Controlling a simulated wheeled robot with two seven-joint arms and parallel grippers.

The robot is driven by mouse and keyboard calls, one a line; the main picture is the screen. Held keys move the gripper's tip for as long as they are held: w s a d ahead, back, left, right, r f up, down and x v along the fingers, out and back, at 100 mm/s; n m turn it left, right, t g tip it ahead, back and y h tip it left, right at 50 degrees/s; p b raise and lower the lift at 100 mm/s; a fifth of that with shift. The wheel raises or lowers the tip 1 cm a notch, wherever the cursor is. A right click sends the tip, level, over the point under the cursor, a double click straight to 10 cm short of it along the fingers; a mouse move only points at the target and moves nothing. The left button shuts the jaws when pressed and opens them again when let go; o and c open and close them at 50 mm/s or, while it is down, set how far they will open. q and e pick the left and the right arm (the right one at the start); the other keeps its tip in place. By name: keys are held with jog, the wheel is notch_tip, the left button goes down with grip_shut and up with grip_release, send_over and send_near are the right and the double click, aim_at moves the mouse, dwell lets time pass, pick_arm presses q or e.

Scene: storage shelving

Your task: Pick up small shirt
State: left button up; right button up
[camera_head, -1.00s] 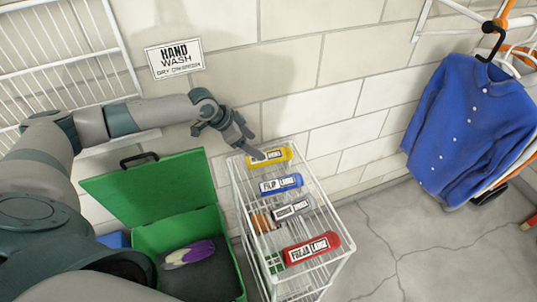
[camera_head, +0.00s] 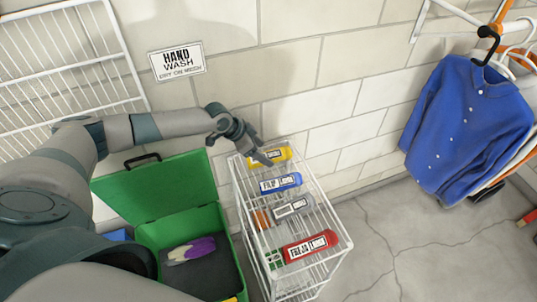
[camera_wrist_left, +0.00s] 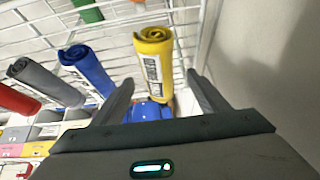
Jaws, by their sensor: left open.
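Rolled shirts with white labels lie on a white wire rack (camera_head: 341,238): a yellow roll (camera_head: 282,155), a blue roll (camera_head: 281,183), a grey roll (camera_head: 293,208) and a red roll (camera_head: 310,246). Their readable labels end in what looks like "LARGE"; I cannot tell which item is the small shirt. My left gripper (camera_head: 262,154) is open at the yellow roll's left end. In the left wrist view, the yellow roll (camera_wrist_left: 155,60) shows beyond and between the open fingers (camera_wrist_left: 161,97), not visibly gripped. The blue roll (camera_wrist_left: 88,70) is to its left. My right gripper is out of view.
An open green bin (camera_head: 232,258) with a purple and white item (camera_head: 190,250) stands left of the rack. A blue shirt (camera_head: 467,130) hangs at the right. The wall (camera_head: 300,100) is close behind the rack. Cracked floor (camera_head: 420,250) lies clear at right.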

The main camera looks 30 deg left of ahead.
pick_arm(q)
jog(key=shift+x, duration=1.3)
jog(key=c, duration=1.3)
